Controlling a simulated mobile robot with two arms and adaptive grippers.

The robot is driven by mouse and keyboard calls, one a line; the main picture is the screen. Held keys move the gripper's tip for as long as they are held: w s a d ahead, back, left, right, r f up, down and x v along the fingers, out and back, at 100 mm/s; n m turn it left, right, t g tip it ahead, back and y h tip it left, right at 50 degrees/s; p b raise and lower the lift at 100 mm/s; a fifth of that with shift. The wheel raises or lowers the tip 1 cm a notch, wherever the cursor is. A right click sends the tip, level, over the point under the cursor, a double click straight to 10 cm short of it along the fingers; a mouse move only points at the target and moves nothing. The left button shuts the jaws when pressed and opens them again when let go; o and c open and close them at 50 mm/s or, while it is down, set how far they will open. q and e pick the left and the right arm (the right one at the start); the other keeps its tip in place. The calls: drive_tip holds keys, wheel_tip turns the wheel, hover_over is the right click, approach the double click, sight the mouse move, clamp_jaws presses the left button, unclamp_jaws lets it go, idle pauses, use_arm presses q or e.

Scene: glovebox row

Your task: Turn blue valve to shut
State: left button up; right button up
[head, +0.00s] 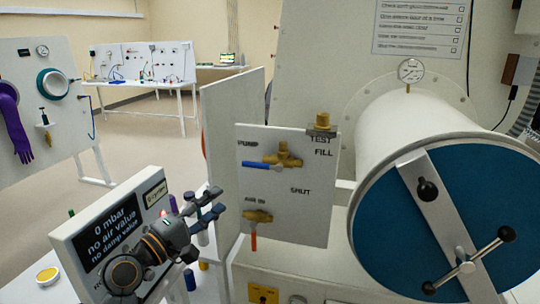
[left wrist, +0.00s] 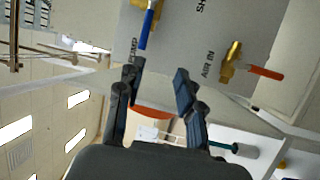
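The blue valve has a brass body (head: 289,156) on a white panel (head: 312,222). Its blue handle (head: 262,165) lies roughly level and points left, below the word PUMP. The word SHUT stands below the valve. In the left wrist view the blue handle (left wrist: 147,30) shows beyond the fingertips. My left gripper (head: 217,202) is in front of the panel, left of and below the handle. Its fingers (left wrist: 160,68) are apart with nothing between them, and do not appear to touch the handle. My right gripper is in neither view.
A second brass valve with an orange handle (head: 254,241) hangs lower on the panel, also in the left wrist view (left wrist: 265,73). A display box (head: 110,235) stands beside my left arm. A large blue round door (head: 400,240) with a clamp bar is at right.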

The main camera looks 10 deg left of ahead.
sight(254, 165)
use_arm(q)
drive_tip(key=w+d+r+p, duration=0.1)
drive_tip(key=w+d, duration=0.1)
drive_tip(key=w, duration=0.1)
drive_tip(key=w+d+r+p, duration=0.1)
drive_tip(key=w+r, duration=0.1)
drive_tip(key=w, duration=0.2)
drive_tip(key=w+d+r+p, duration=0.2)
drive_tip(key=w, duration=0.1)
drive_tip(key=shift+w+d, duration=0.15)
drive_tip(key=shift+d, duration=0.2)
drive_tip(key=shift+w+d, duration=0.25)
drive_tip(key=shift+w, duration=0.3)
drive_tip(key=shift+f, duration=0.1)
clamp_jaws()
